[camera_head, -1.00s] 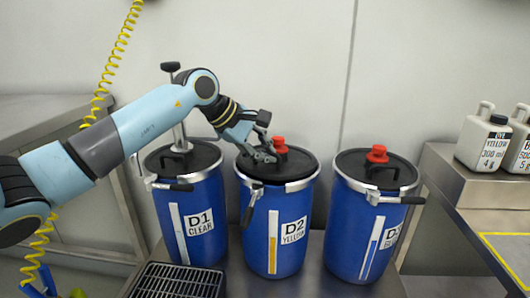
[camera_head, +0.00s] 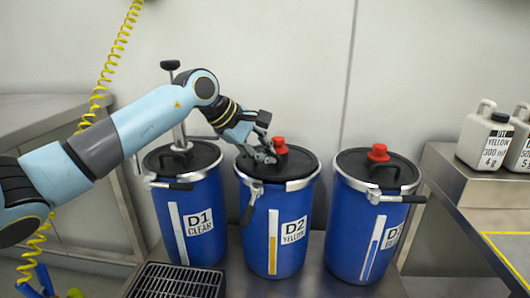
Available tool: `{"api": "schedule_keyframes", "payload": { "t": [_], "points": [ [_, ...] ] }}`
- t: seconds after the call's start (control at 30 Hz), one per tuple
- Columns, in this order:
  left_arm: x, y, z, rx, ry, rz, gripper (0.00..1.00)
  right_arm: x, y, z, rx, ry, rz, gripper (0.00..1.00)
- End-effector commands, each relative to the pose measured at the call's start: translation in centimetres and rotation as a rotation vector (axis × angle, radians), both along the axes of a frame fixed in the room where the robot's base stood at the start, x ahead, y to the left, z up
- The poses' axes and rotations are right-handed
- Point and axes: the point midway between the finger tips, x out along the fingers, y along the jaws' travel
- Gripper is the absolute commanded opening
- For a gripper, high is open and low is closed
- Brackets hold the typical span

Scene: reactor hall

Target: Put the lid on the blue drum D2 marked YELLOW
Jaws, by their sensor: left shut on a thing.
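The blue drum D2 (camera_head: 258,215), labelled YELLOW, stands upright in the middle of three drums, with a yellow level strip on its front. Its black lid (camera_head: 301,167) with a red cap (camera_head: 279,145) lies on the drum's top. It looks level and seated within the metal ring. The ring's lever (camera_head: 249,207) hangs down at the drum's front left. My left gripper (camera_head: 268,157) is at the lid's handle, left of the red cap, and is shut on it. The gripper hides most of the handle. My right gripper is not in view.
Blue drum D1 (camera_head: 206,247), marked CLEAR, stands close on the left with a pump rod on top. Blue drum D3 (camera_head: 345,235) stands on the right. A black grate (camera_head: 176,282) lies in front of D1. White jugs (camera_head: 485,138) stand on the right bench (camera_head: 445,172).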

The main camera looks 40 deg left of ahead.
Motion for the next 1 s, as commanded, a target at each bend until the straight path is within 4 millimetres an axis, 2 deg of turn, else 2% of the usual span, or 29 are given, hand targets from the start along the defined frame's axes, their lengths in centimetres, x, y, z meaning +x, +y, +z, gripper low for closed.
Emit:
{"api": "schedule_keyframes", "payload": {
  "t": [0.77,0.8,1.0],
  "points": [
    [0.00,0.01,-0.81,0.000,0.000,0.000,0.00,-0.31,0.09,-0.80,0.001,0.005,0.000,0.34],
    [0.00,0.01,-0.81,0.000,0.000,0.000,0.10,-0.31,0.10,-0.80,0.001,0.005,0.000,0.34],
    [-0.01,0.01,-0.81,0.000,0.000,0.000,0.33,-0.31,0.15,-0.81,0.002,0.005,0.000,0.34]
  ]
}}
